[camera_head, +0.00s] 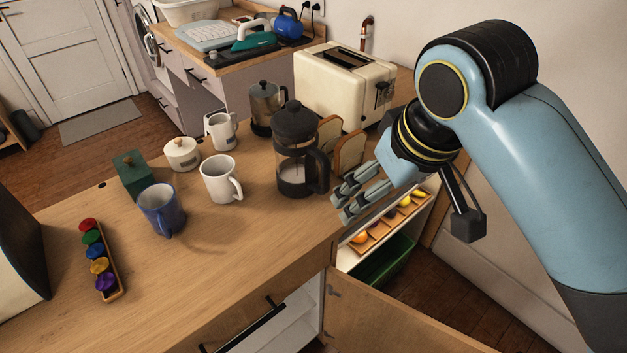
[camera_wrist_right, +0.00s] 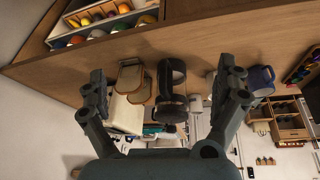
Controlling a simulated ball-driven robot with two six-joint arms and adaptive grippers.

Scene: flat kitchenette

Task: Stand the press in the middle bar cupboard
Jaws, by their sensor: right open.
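The press (camera_head: 297,165) is a glass French press with a black lid and black handle, standing upright on the wooden counter. My right gripper (camera_head: 344,206) is open and empty, just right of the press near the counter's front edge, apart from it. In the right wrist view, which looks upside down, the press (camera_wrist_right: 171,101) shows beyond and between the spread fingers. Below the counter, a cupboard with a white interior (camera_head: 307,308) stands open, with its wooden door (camera_head: 400,318) swung out. Most of the interior is hidden. My left gripper is not in view.
A white mug (camera_head: 219,181), a blue mug (camera_head: 160,211) and a metal pot (camera_head: 265,112) stand left of the press. Bread slices (camera_head: 349,151) and a cream toaster (camera_head: 340,80) stand behind. A fruit shelf (camera_head: 370,238) and green crate (camera_head: 385,263) lie under the counter's right end.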

